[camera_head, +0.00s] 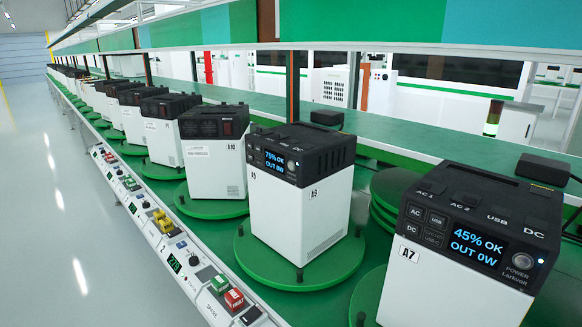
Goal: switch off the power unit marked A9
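The power unit marked A9 (295,195) is a white box with a black top, standing upright on a green turntable (290,272) in the middle of the view. Its label shows on two sides. Its screen (277,160) is lit and reads 75% OK, OUT 0W. A small light shows near the screen's right end. The screen side is turned to the left, so its buttons are too small and oblique to read. Neither of my grippers is in view.
Unit A7 (455,245) stands close at right, screen lit at 45% OK. Unit A10 (213,150) and several more recede to the left, their visible screens dark. A control strip (180,250) with red and green buttons runs along the front. The floor (70,220) is clear.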

